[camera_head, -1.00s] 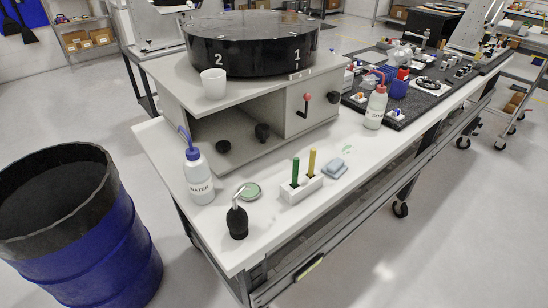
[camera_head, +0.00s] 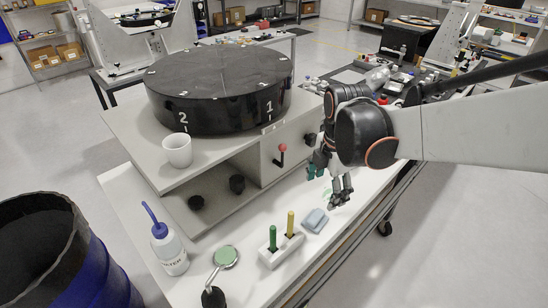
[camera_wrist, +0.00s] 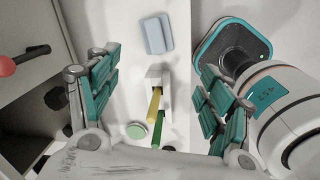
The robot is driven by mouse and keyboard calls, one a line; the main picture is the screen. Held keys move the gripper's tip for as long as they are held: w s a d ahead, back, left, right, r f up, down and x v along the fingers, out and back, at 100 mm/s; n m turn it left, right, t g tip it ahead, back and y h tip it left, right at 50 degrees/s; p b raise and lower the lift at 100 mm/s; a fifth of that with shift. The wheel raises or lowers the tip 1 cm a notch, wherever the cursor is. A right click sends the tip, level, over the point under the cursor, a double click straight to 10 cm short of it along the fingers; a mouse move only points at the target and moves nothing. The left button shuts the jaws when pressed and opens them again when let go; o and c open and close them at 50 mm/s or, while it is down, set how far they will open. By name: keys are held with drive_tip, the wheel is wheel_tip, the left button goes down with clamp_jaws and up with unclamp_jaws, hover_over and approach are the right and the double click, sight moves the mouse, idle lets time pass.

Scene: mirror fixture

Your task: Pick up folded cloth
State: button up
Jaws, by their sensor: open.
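The folded cloth (camera_head: 315,220) is a small blue-grey pad lying flat on the white bench top, just right of a white holder. It also shows at the top of the wrist view (camera_wrist: 158,35), uncovered. My gripper (camera_head: 329,181) is above the bench, a little above and right of the cloth in the head view, and apart from it. In the wrist view my gripper (camera_wrist: 160,97) has its teal-padded fingers spread wide, with nothing gripped between them. The cloth appears beyond the fingertips there.
The white holder (camera_head: 282,250) with green and yellow handles stands close to the cloth. A green-topped round dish (camera_head: 226,256), a wash bottle (camera_head: 168,246) and a black bulb (camera_head: 213,298) are nearby. A grey cabinet with a red-knobbed lever (camera_head: 281,152) and a white cup (camera_head: 177,150) stands behind.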

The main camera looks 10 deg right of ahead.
drive_tip(key=w+n+g+p, duration=0.1)
drive_tip(key=w+n, duration=0.2)
drive_tip(key=n, duration=0.1)
drive_tip(key=n+b, duration=0.1)
drive_tip(key=b, duration=0.1)
hover_over(316, 216)
drive_tip(key=f, duration=0.9)
drive_tip(key=shift+w+a+f, duration=0.15)
drive_tip(key=shift+w+f, duration=0.05)
drive_tip(key=shift+s+d+f+b, duration=0.1)
drive_tip(key=shift+f+b, duration=0.5)
drive_tip(key=shift+f, duration=0.95)
drive_tip(key=shift+s+d+f+b, duration=0.1)
drive_tip(key=shift+f+b, duration=0.5)
drive_tip(key=shift+f, duration=0.9)
drive_tip(key=c, duration=1)
